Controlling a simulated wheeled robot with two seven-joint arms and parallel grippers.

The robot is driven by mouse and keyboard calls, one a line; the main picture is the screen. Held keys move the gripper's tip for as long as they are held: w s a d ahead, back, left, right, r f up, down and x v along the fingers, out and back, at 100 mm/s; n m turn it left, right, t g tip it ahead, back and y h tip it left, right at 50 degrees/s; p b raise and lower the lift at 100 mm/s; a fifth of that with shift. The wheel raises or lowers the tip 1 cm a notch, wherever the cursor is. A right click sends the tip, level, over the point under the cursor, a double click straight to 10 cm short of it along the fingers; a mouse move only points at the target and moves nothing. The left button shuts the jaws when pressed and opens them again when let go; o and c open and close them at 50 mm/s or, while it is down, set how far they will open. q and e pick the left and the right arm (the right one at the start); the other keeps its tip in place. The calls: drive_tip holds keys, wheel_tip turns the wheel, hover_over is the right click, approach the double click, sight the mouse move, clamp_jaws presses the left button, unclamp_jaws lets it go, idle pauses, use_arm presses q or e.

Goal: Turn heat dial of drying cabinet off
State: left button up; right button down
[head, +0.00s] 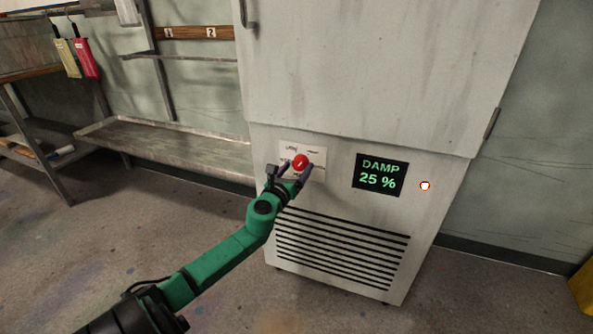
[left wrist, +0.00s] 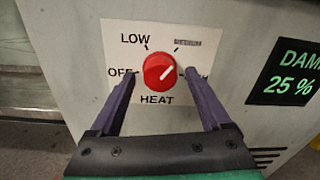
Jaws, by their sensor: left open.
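The red heat dial (head: 301,161) sits on a white label plate (head: 317,173) on the front of the grey drying cabinet (head: 345,100). LOW, OFF and HEAT are legible; the word at right is partly hidden by a finger, and the upper-right marking is unreadable. My left gripper (head: 295,171) is open, one finger on each side of the dial; the left wrist view (left wrist: 161,74) shows gaps beside it. My right gripper is out of view.
A display (head: 380,175) reading DAMP 25 % and a small round white light (head: 425,186) are right of the dial. Vent slots (head: 340,250) lie below. A metal shelf (head: 170,145) stands left of the cabinet. A yellow object (head: 583,290) is at the right edge. The front floor is clear.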

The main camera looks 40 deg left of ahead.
use_arm(q)
clamp_jaws()
